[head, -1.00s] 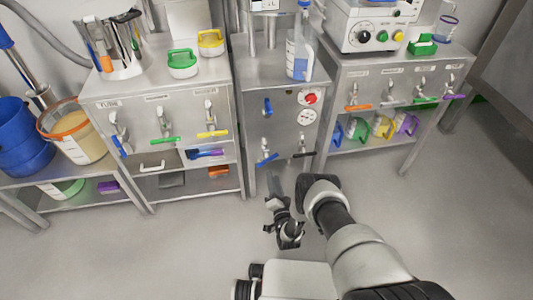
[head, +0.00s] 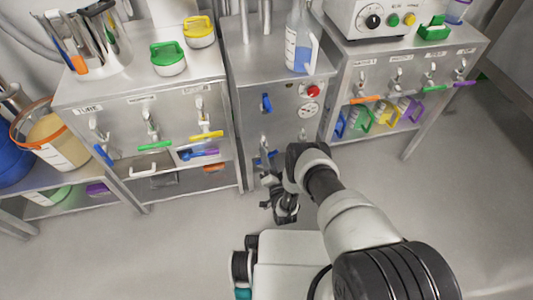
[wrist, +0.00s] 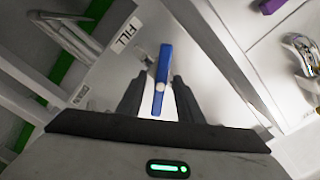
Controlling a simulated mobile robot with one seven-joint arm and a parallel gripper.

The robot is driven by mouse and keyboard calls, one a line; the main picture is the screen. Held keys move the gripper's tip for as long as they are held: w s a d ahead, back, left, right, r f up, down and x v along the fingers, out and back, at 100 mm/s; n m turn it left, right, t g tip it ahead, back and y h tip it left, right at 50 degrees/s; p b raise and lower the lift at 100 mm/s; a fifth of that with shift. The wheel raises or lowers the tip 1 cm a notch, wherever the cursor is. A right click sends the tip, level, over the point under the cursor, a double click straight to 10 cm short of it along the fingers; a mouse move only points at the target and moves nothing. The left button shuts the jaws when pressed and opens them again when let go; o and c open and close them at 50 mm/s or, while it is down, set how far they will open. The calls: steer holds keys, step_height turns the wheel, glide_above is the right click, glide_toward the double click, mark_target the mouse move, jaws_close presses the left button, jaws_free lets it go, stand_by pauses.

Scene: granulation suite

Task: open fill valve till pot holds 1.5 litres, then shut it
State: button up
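The blue lever (head: 264,159) is low on the front of the middle steel cabinet (head: 240,120), partly hidden by my arm. In the wrist view, a blue lever (wrist: 162,78) lies between the two dark fingers of my gripper (wrist: 158,98), beside a FILL label (wrist: 125,35). The fingers are apart, with a gap on the left of the lever; contact on the right cannot be told. In the head view my gripper (head: 268,177) is just below the lever. I cannot pick out the pot or read a level.
The floor (head: 420,220) at right is clear.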

steer(key=shift+s, duration=0.1)
jaws_close()
steer(key=m, duration=0.3)
steer(key=shift+d+m, duration=0.15)
steer(key=shift+m, duration=1.85)
jaws_free()
steer(key=shift+f, duration=0.1)
